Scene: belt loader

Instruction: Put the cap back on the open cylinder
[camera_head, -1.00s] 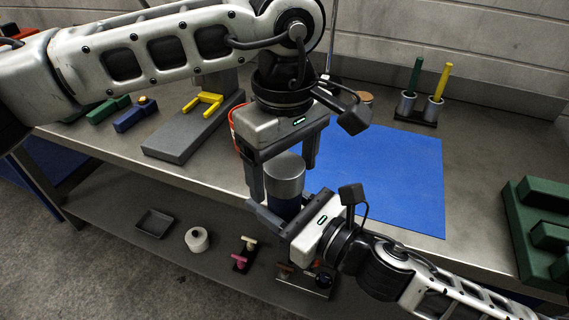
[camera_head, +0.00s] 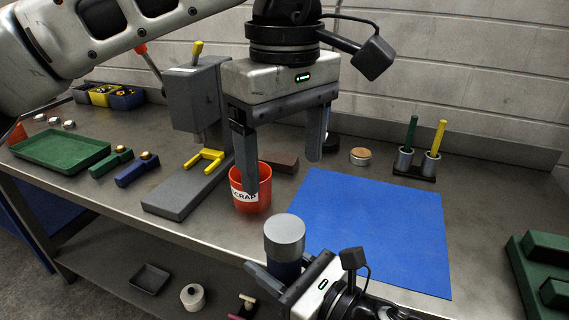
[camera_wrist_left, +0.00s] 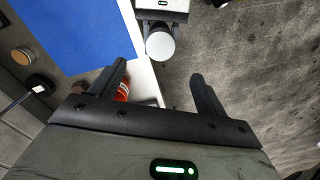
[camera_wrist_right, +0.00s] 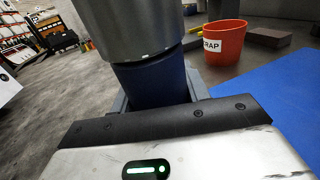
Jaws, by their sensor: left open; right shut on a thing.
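The cylinder has a blue body (camera_head: 284,269) and stands upright in my right gripper (camera_head: 284,279), in front of the bench edge. A silver-grey cap (camera_head: 285,232) sits on its top, level and without visible tilt. In the right wrist view the cap's lower rim (camera_wrist_right: 150,55) meets the blue body (camera_wrist_right: 155,84); I cannot tell how tightly. My right gripper is shut around the body. My left gripper (camera_head: 283,172) is open and empty above and behind the cap, touching nothing. The left wrist view shows the cap's round top (camera_wrist_left: 160,45) beyond the open fingers.
A red scrap bin (camera_head: 252,193) stands behind the cylinder, near the left fingers. A blue mat (camera_head: 372,230) lies to the right. A grey press with a yellow fork (camera_head: 205,159) stands left. A holder with green and yellow rods (camera_head: 418,166) stands at the back right.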

